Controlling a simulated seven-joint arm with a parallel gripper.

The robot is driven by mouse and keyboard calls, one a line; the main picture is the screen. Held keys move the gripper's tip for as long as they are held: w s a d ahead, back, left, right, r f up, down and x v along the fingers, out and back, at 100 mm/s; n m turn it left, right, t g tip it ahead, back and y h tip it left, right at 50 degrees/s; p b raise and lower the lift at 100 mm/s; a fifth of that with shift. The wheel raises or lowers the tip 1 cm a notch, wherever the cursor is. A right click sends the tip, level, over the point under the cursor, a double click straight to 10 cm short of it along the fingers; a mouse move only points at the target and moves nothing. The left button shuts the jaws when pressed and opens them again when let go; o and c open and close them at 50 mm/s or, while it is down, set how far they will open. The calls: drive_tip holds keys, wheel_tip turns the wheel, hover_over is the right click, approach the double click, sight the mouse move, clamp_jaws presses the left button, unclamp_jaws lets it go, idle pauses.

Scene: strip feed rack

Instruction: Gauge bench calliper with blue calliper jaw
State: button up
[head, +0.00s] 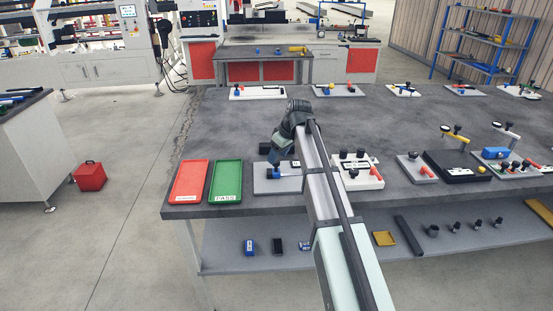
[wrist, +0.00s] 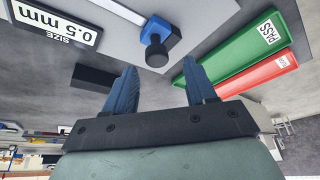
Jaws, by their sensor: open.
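The bench calliper is a light grey plate (head: 262,186) near the front edge of the table, just right of the green tray. Its blue calliper jaw (head: 285,172) is partly hidden by my arm in the head view. In the wrist view the blue jaw (wrist: 165,38) sits on a pale bar with a black knob (wrist: 156,54) on it. My gripper (wrist: 160,72) is open and empty. Its fingers are apart, with the knob beyond the gap and not touched.
A green PASS tray (head: 226,180) and a red tray (head: 188,181) lie left of the plate. A dark block (wrist: 93,78) is close beside one finger. A white fixture with black knobs (head: 358,182) stands right of my arm. The table's middle is clear.

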drive_tip(key=v, duration=1)
drive_tip(key=shift+r, duration=0.35)
drive_tip(key=shift+s, duration=0.1)
